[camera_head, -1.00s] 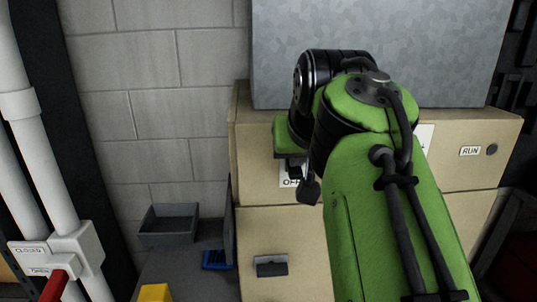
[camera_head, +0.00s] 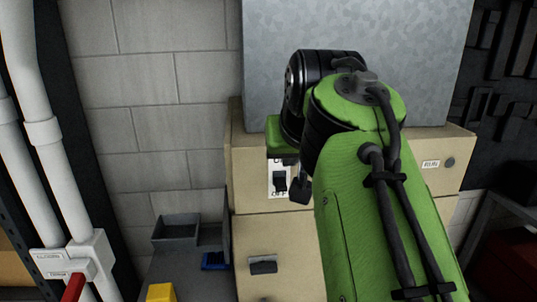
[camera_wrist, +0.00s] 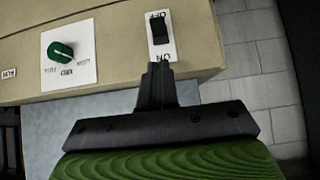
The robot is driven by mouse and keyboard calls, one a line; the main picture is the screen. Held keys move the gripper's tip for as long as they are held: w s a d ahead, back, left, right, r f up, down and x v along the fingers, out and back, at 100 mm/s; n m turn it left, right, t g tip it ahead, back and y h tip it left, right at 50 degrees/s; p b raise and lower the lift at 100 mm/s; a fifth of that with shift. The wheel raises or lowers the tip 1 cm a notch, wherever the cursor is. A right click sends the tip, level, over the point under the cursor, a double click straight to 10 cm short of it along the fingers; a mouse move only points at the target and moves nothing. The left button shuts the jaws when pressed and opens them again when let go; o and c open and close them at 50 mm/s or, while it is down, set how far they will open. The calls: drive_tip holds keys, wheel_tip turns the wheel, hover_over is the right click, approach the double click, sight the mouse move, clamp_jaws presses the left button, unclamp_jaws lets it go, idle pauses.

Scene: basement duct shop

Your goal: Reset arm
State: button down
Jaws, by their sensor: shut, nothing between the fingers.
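My green arm reaches forward in the head view, bent at the black joint. My gripper (camera_head: 300,189) hangs beside the black rocker switch (camera_head: 280,181) on its white plate, on the front of the beige cabinet (camera_head: 272,223). In the wrist view, my gripper (camera_wrist: 161,68) is shut and empty. Its fingertips are close to the end of the switch plate marked ON, near the switch (camera_wrist: 160,28); I cannot tell whether they touch. A green knob (camera_wrist: 61,51) on a white dial plate is to the left there. The arm hides that dial in the head view.
A grey metal duct box (camera_head: 350,30) stands on the cabinet. A grey open bin (camera_head: 176,231), a blue tray (camera_head: 215,262) and a yellow block (camera_head: 160,292) are at lower left. White pipes (camera_head: 43,133) with a red lever (camera_head: 74,288) run along the left.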

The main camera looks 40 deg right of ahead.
drive_tip(key=s+a+f+n+g+y, duration=0.1)
drive_tip(key=s+a+f+n+y, duration=0.1)
drive_tip(key=s+a+f, duration=0.3)
drive_tip(key=s+a+f+n+y, duration=0.3)
drive_tip(key=s+a+f+n, duration=0.1)
drive_tip(key=a+f, duration=1)
wheel_tip(320, 180, down, 4)
drive_tip(key=shift+s+a+f+n+g, duration=0.3)
drive_tip(key=shift+s+n+g, duration=0.1)
drive_tip(key=shift+s, duration=0.25)
